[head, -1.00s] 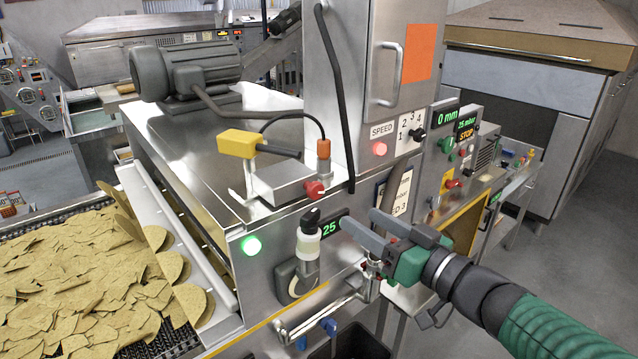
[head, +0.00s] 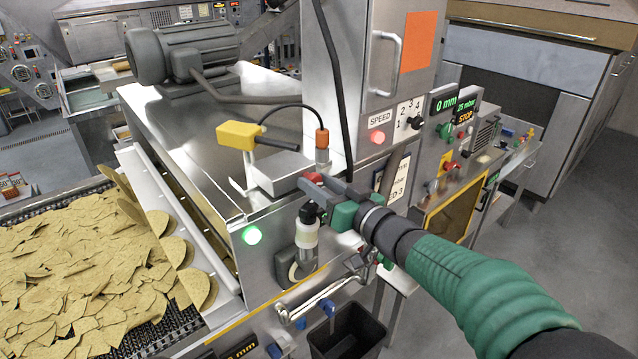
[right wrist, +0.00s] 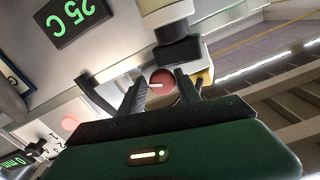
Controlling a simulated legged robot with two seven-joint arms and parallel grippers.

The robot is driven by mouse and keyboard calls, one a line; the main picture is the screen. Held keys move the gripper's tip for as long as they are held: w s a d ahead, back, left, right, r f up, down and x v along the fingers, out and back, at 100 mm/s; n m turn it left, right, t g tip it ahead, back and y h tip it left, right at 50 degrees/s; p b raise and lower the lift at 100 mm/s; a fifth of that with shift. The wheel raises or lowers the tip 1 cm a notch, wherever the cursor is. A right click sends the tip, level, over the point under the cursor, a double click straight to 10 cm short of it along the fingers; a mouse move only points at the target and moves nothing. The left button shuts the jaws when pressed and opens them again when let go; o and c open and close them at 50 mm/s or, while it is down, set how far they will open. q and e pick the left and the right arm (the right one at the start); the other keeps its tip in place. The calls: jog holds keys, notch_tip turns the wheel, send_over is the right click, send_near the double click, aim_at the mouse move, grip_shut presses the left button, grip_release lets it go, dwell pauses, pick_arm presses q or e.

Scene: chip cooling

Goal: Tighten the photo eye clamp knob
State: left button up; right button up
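The photo eye is a yellow block (head: 238,135) with a dark barrel, on a steel bracket (head: 285,172) on top of the machine. The red clamp knob (head: 313,177) is at the bracket's right end, partly covered by my right gripper (head: 309,189). In the right wrist view the red knob (right wrist: 163,82) appears between the two dark fingertips of my right gripper (right wrist: 161,86). The fingers are apart; I cannot tell whether they touch the knob. My left gripper is not in view.
A dark-capped white bottle-shaped part (head: 306,230) stands just below my right gripper. A black cable runs down the upright cabinet (head: 360,60). Chips lie on the conveyor (head: 100,348) at left.

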jog(key=shift+c, duration=1.1)
jog(key=shift+s+a+r, duration=0.1)
jog(key=shift+a, duration=0.05)
grip_shut()
jog(key=n+b, duration=0.3)
jog(key=n, duration=0.1)
jog(key=shift+b, duration=0.3)
jog(key=o, duration=0.7)
grip_release()
jog(key=shift+c, duration=0.2)
